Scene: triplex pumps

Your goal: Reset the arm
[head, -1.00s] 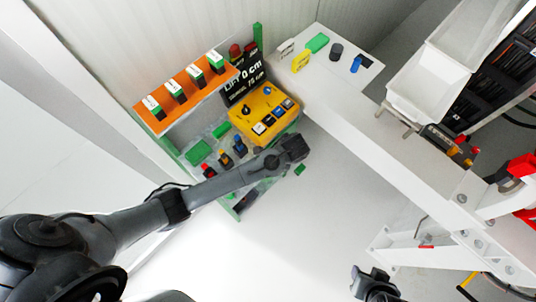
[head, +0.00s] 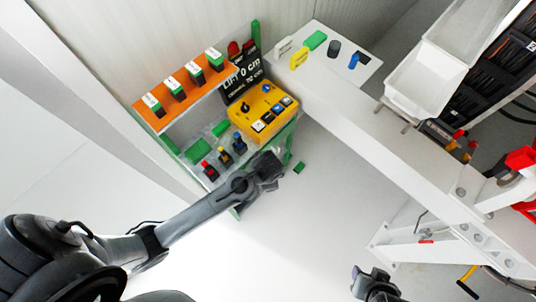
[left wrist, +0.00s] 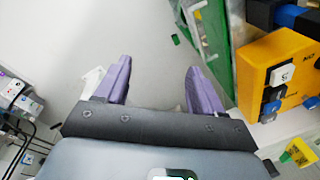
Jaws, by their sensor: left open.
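My left arm comes in from the left in the head view. Its gripper (head: 272,170) hangs just in front of the small shelf unit, below the yellow control box (head: 264,112). In the left wrist view the two purple fingers (left wrist: 158,88) are spread wide with nothing between them, over pale floor. The yellow box (left wrist: 280,75) stands to the right of the fingers there, apart from them. My right gripper (head: 375,284) shows at the bottom edge of the head view. Its fingers are too small and dark to read.
An orange shelf (head: 190,92) carries several green-and-black blocks. Coloured switches (head: 223,157) sit below it. A white beam (head: 390,140) with a white bin (head: 420,85) runs down the right side. A small green piece (head: 299,167) lies near my left gripper. The floor in front is clear.

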